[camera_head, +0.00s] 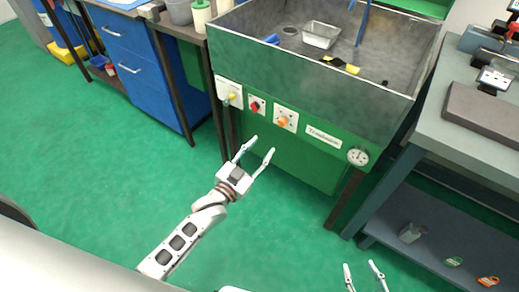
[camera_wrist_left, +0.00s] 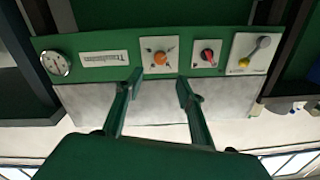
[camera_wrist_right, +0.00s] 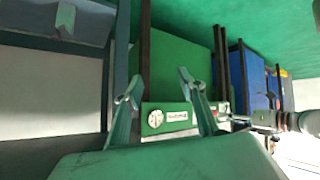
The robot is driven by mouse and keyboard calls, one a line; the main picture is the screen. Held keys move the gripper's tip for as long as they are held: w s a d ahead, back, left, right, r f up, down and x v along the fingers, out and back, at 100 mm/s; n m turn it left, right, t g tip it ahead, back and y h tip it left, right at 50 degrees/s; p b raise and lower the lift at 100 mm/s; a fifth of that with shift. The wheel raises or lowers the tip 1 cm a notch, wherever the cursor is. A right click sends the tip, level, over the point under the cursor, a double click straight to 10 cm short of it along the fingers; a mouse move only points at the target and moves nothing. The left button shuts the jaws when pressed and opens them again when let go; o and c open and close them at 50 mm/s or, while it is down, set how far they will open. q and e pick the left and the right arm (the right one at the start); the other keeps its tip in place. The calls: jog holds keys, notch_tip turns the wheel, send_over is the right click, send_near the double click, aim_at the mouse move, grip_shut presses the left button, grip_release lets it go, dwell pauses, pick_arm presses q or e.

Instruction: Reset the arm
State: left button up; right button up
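My left gripper (camera_head: 261,147) is open and empty in front of the green machine's control panel, with a visible gap. It also shows in the left wrist view (camera_wrist_left: 160,80). The panel has an orange knob (camera_head: 282,122), a red switch (camera_head: 255,107), a lever with a yellow ball (camera_head: 232,96) and a dial gauge (camera_head: 358,156). In the left wrist view the panel appears upside down, with the orange knob (camera_wrist_left: 160,58) beyond the fingertips. My right gripper (camera_head: 360,265) is open and empty at the bottom of the head view, and also shows in the right wrist view (camera_wrist_right: 160,85).
The machine's basin (camera_head: 320,50) holds a metal tray (camera_head: 321,34) and tools. A grey workbench (camera_head: 440,130) with a lower shelf (camera_head: 440,230) stands at the right. A blue drawer cabinet (camera_head: 135,65) stands at the left. The green floor around my left arm is clear.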

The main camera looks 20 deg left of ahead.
dwell(0.5)
pick_arm(q)
jog(key=s+a+f+g+y+p, duration=0.1)
jog(key=s+a+g+p, duration=0.1)
jog(key=s, duration=0.7)
jog(key=s+a+f+n+g+y+p, duration=0.1)
jog(key=s+f+g+p, duration=0.1)
jog(key=s, duration=0.7)
jog(key=s+a+f+n+g+y+p, duration=0.1)
jog(key=s+a+g+p, duration=0.1)
jog(key=s, duration=0.7)
jog(key=shift+s+a+f+g, duration=0.2)
jog(key=shift+a+f+g, duration=0.1)
jog(key=shift+g, duration=0.1)
pick_arm(e)
jog(key=r, duration=0.1)
jog(key=a+r, duration=0.1)
jog(key=r, duration=0.2)
jog(key=shift+s+a+r, duration=0.15)
jog(key=shift+s+a, duration=0.1)
jog(key=shift+s, duration=0.15)
